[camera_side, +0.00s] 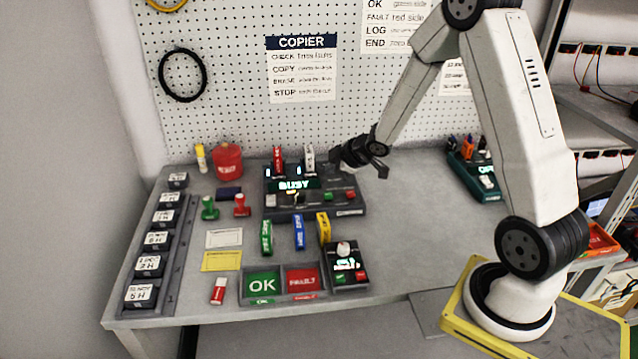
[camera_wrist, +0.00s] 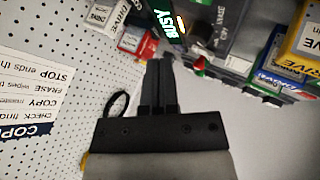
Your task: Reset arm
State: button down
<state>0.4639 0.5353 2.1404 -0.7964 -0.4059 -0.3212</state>
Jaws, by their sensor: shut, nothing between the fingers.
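My white arm reaches in from the right in the side view. My gripper (camera_side: 378,165) is in the air above the back of the table, at the right end of the copier box (camera_side: 350,208). It holds nothing. In the wrist view my gripper (camera_wrist: 158,65) shows its two dark fingers together. The copier box's display reads BUSY, and it shows in the wrist view too (camera_wrist: 165,22). A red drive (camera_side: 278,158) and a white drive (camera_side: 308,157) stand upright at the back of the box.
Green, blue and yellow drives (camera_side: 298,232) lie before the box. OK and FAULT trays (camera_side: 263,284) are at the front, a row of black blocks (camera_side: 156,241) at the left. A green device (camera_side: 478,180) stands at the right. The table's right middle (camera_side: 410,220) is clear.

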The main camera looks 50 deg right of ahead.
dwell(0.6)
jog(key=s+a+r+m+g, duration=0.3)
jog(key=s+a+m+g, duration=0.3)
jog(key=s+a, duration=1.1)
jog(key=shift+s+m+g, duration=0.15)
jog(key=shift+m+g, duration=0.15)
jog(key=shift+m, duration=0.9)
